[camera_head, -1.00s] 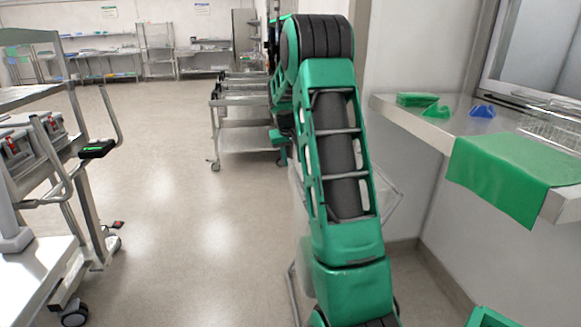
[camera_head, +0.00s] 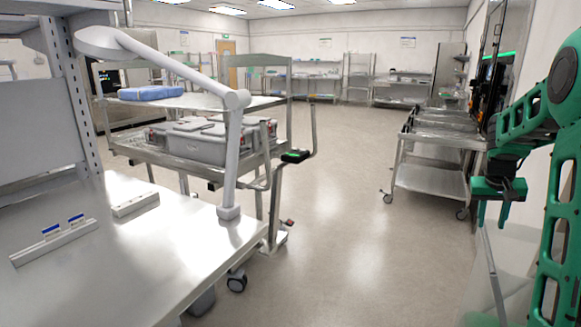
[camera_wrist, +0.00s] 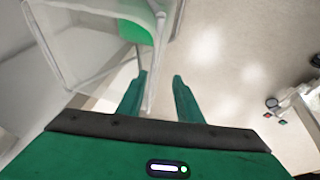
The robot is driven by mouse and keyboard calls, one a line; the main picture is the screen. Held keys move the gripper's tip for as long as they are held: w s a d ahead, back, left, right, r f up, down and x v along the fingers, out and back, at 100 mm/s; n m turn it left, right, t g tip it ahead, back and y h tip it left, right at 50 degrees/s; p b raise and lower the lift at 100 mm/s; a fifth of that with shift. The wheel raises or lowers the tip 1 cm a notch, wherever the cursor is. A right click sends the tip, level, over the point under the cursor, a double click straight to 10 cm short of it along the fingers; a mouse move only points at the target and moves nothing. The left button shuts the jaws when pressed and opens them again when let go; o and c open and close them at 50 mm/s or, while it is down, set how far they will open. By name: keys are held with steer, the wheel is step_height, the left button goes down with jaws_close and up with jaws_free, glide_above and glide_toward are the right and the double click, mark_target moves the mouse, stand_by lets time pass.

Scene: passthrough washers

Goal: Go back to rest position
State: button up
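My green arm shows at the right edge of the head view, bent and raised. My gripper (camera_head: 493,212) hangs at its end with the fingers pointing down, in front of the right wall and over the floor. In the wrist view the two green fingers of my gripper (camera_wrist: 160,88) stand apart with nothing between them but floor and part of a clear bin's edge behind. The gripper is open and empty. A clear bin (camera_wrist: 95,60) on a frame lies beyond the fingers at the upper left of the wrist view; it also shows below my gripper in the head view (camera_head: 515,265).
A metal workbench (camera_head: 150,270) with a lamp (camera_head: 165,65) stands at the left. Behind it is a cart (camera_head: 205,98) carrying grey cases (camera_head: 205,140) and a blue package (camera_head: 150,92). Another steel cart (camera_head: 430,180) stands near the right wall. The floor (camera_head: 340,235) between is clear.

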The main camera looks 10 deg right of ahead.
steer(key=s+a+y, duration=0.1)
steer(key=s+a, duration=0.7)
steer(key=s, duration=0.3)
steer(key=s+a+g+y, duration=0.1)
steer(key=s+a, duration=0.8)
steer(key=s, duration=0.2)
steer(key=s+a+g+y, duration=0.1)
steer(key=s+a+y, duration=0.1)
steer(key=s+a, duration=0.6)
steer(key=s, duration=0.4)
steer(key=shift+a, duration=0.15)
